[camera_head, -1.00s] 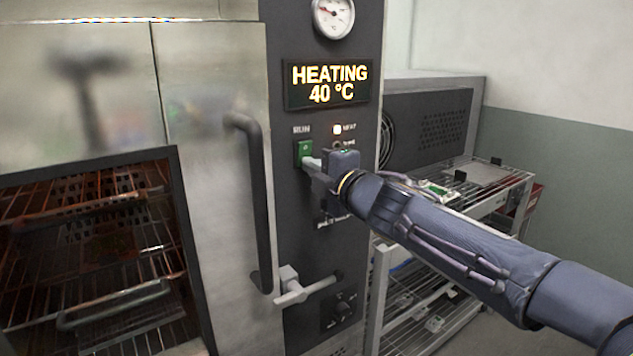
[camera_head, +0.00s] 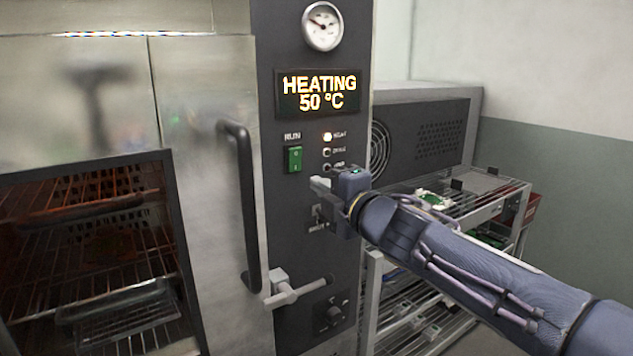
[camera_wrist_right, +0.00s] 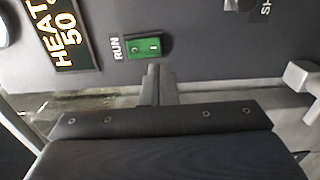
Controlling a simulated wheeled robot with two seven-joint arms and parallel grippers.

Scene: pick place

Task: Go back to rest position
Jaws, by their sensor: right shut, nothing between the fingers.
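My right gripper (camera_head: 318,184) is shut and empty, in front of the oven's dark control panel (camera_head: 290,225). It is just below and to the right of the green RUN switch (camera_head: 293,159), apart from it in the head view. In the right wrist view the closed fingers (camera_wrist_right: 155,85) point toward the panel, with the green switch (camera_wrist_right: 148,47) just beyond their tips. The display (camera_head: 318,93) reads HEATING 50 °C, and the top indicator lamp (camera_head: 327,137) is lit. My left gripper is not in view.
The oven door with its long handle (camera_head: 240,200) and latch lever (camera_head: 295,291) is left of my gripper. A window shows glowing wire racks. A metal rack cart (camera_head: 515,205) with green boards stands at right, behind my right arm. A dial gauge (camera_head: 323,27) is above.

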